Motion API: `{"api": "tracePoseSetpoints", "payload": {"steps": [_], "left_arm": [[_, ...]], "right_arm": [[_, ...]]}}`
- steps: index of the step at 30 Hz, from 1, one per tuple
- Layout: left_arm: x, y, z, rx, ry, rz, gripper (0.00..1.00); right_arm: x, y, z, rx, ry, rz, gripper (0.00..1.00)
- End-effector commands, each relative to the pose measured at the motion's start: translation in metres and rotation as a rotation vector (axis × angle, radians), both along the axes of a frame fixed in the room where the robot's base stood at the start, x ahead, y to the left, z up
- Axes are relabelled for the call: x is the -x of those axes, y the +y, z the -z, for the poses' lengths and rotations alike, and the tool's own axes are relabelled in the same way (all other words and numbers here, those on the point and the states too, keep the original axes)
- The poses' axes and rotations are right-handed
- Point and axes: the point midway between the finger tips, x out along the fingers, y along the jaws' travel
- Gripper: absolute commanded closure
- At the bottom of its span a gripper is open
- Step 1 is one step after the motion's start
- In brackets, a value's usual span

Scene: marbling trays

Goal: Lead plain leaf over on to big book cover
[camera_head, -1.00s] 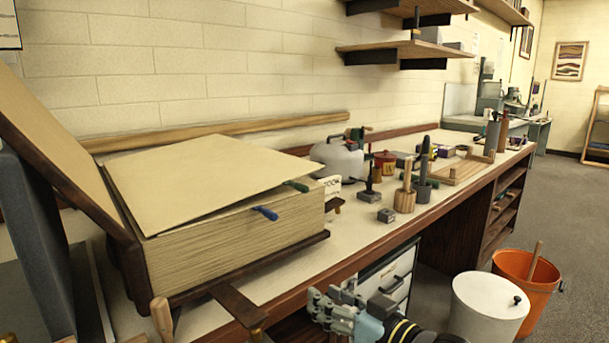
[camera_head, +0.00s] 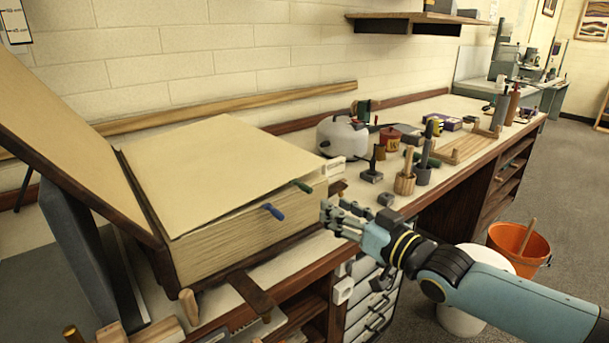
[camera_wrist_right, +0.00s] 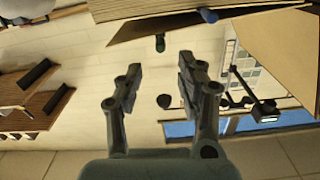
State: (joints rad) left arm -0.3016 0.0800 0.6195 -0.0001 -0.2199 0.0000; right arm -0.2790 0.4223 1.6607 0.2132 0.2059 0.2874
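The big book (camera_head: 235,225) lies open on the workbench, a thick block of cream pages. Its cover (camera_head: 65,140) stands tilted up at the left. The plain leaf (camera_head: 230,165) is the blank cream sheet on top of the block, its right edge slightly raised. A blue tab (camera_head: 273,211) and a green tab (camera_head: 301,186) stick out at its right edge. My right gripper (camera_head: 335,216) is just right of the book's near right corner, apart from the leaf. In the right wrist view its fingers (camera_wrist_right: 153,83) are spread with nothing between them. My left gripper is not in view.
A white kettle-like vessel (camera_head: 342,137), a red pot (camera_head: 390,140) and several tools stand on the bench right of the book. A wooden bar (camera_head: 250,293) projects at the bench's front. An orange bucket (camera_head: 520,250) stands on the floor. A shelf (camera_head: 420,17) hangs above.

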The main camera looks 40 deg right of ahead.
Motion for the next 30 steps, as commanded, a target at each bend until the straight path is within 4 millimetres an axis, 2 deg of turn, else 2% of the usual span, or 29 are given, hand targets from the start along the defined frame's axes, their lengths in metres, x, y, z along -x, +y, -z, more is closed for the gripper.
{"api": "tracePoseSetpoints", "payload": {"steps": [4, 11, 15, 30], "left_arm": [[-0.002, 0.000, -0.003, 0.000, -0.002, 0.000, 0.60], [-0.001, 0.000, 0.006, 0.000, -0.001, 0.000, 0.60], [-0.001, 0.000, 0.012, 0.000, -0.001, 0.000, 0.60], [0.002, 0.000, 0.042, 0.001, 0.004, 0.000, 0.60]], "right_arm": [[-0.002, 0.000, -0.004, 0.000, -0.002, 0.000, 0.62], [-0.015, 0.001, -0.002, 0.001, -0.003, -0.002, 0.62], [-0.028, 0.002, -0.002, 0.001, -0.003, 0.000, 0.62], [-0.044, 0.003, -0.001, 0.001, -0.003, 0.000, 0.62]]}}
